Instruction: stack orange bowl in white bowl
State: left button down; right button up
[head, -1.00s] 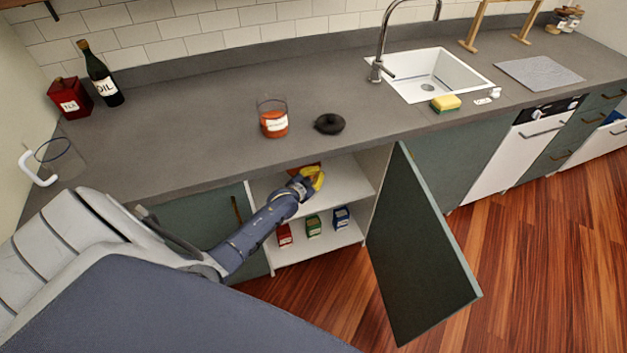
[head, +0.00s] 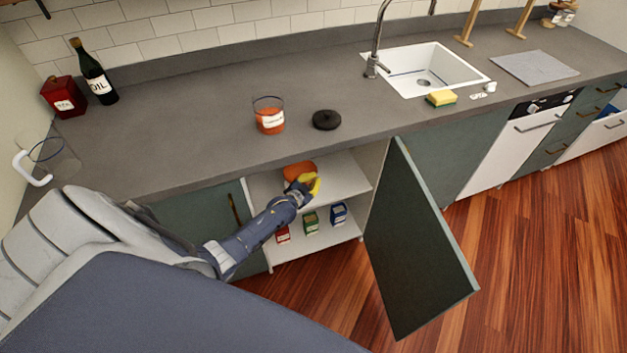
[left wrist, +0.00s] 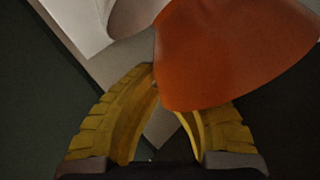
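The orange bowl (head: 299,170) is at the upper shelf of the open cabinet, under the counter. In the left wrist view the orange bowl (left wrist: 235,50) is large and close, appears tilted, and hides part of the right-hand finger. My left gripper (head: 312,184) reaches into the cabinet. In the left wrist view its yellow fingers (left wrist: 160,92) converge on the bowl's edge, one on each side, and look shut on it. A white curved surface, apparently the white bowl (left wrist: 78,20), shows at the upper left of that view. My right gripper is not in view.
The cabinet door (head: 415,240) stands open to the right. Small boxes (head: 311,222) stand on the lower shelf. The counter above holds a glass jar (head: 269,117), a black lid (head: 326,120) and an oil bottle (head: 95,75).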

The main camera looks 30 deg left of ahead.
pick_arm(q)
jog(key=shift+f, duration=0.55)
jog(key=c, duration=1.6)
grip_release()
jog(key=shift+r, duration=0.1)
